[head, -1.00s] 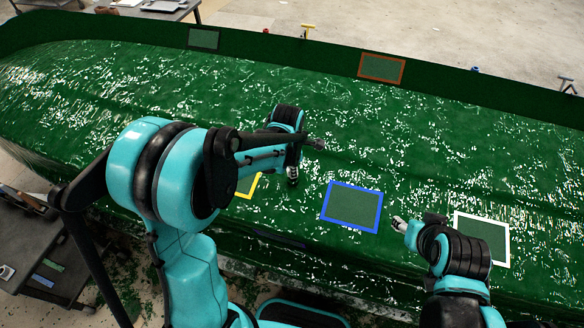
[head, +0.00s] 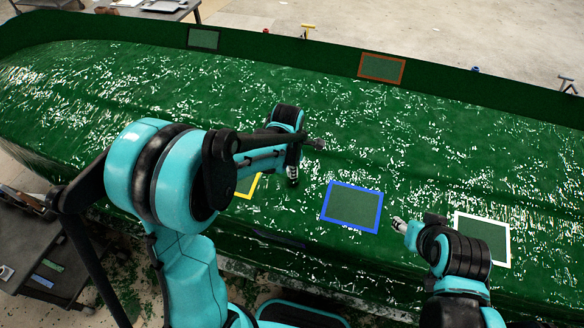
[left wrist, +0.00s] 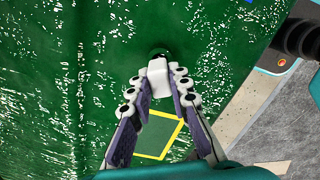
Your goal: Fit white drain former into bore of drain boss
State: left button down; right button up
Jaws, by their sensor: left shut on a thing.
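My left gripper (head: 292,178) is over the green hull mould (head: 120,100), just right of the yellow frame. In the left wrist view its fingers (left wrist: 158,90) are shut on the white drain former (left wrist: 158,76), a small pale block at the fingertips. A dark round shape (left wrist: 160,53), perhaps the drain boss, shows just beyond the former and is partly hidden by it. I cannot tell whether the former touches it or is in a bore. My right gripper (head: 399,223) is between the blue and white frames, apart from these things; its finger opening is too small to read.
A yellow frame (left wrist: 180,127), a blue frame (head: 352,228) and a white frame (head: 506,252) mark patches on the near side of the mould. A dark cart (head: 45,255) stands at the left.

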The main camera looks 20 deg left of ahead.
pick_arm(q)
jog(key=shift+w+f+b, duration=0.2)
jog(key=shift+f+b, duration=1.3)
jog(key=shift+f, duration=0.15)
jog(key=c, duration=1.3)
grip_release()
jog(key=shift+c, duration=0.2)
jog(key=shift+r, duration=0.1)
notch_tip(320, 180, up, 12)
jog(key=s, duration=0.1)
jog(key=shift+s, duration=0.4)
jog(key=s+a+f+m+t+b, duration=0.1)
jog(key=s+m+t+b, duration=0.1)
jog(key=s+m, duration=0.5)
jog(key=s+a+f+m+t+b, duration=0.1)
jog(key=s+m, duration=0.7)
jog(key=m, duration=0.8)
jog(key=shift+s+a+f+m+t+b, duration=0.35)
jog(key=shift+f+t, duration=0.45)
jog(key=shift+t, duration=0.4)
